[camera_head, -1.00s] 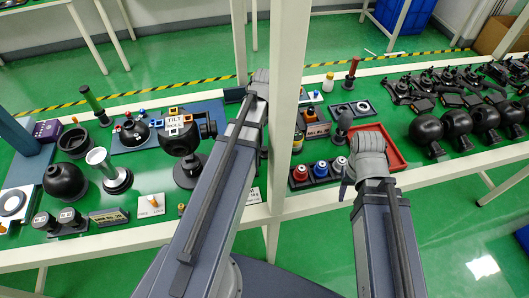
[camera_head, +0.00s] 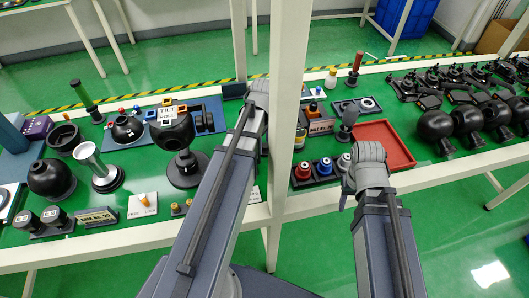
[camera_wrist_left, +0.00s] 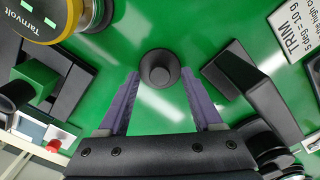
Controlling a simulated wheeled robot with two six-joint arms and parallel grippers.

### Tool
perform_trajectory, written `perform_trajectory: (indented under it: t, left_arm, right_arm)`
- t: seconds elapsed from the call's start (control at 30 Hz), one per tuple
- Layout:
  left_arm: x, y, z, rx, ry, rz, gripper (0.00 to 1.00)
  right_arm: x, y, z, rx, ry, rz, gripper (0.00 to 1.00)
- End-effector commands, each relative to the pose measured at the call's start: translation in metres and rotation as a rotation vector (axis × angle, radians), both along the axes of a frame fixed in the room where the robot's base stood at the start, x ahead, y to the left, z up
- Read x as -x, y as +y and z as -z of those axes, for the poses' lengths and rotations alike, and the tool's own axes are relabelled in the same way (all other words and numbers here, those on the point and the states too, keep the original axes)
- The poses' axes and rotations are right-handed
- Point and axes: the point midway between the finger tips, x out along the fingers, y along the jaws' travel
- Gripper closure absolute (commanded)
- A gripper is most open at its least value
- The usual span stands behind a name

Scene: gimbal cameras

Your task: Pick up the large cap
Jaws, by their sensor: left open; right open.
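In the left wrist view a black round piece with a raised centre (camera_wrist_left: 160,66), which looks like a cap, sits on the green bench top. My left gripper (camera_wrist_left: 160,84) is open above it, with the two purple fingers on either side and apart from it. I cannot tell whether this is the large cap. In the head view my left arm hides that spot, and the left wrist (camera_head: 257,92) shows at the arm's end. My right gripper (camera_head: 347,190) is open and empty at the bench's front edge.
In the left wrist view, a black block (camera_wrist_left: 250,85) stands right of the fingers and a yellow-rimmed "Tarnvolt" disc (camera_wrist_left: 38,18) is upper left. In the head view, a white post (camera_head: 289,110) stands between the arms. A red tray (camera_head: 400,150) lies right; black devices crowd the left bench.

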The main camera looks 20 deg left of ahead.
Motion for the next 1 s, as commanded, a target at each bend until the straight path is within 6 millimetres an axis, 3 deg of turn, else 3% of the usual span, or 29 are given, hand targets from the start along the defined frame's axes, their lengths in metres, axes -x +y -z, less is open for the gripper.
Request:
perform_trajectory:
  t: [0.2,0.77,1.0]
  left_arm:
    - [0.0000,-0.0002,-0.0010,0.000,0.000,0.000,0.35]
    - [0.0000,-0.0002,-0.0010,0.000,0.000,0.000,0.98]
    - [0.0000,-0.0002,-0.0009,0.000,0.000,0.000,1.00]
  right_arm:
    - [0.0000,0.0000,-0.0010,0.000,0.000,0.000,0.50]
    - [0.0000,0.0000,-0.0009,0.000,0.000,0.000,0.50]
    - [0.0000,0.0000,-0.0009,0.000,0.000,0.000,0.50]
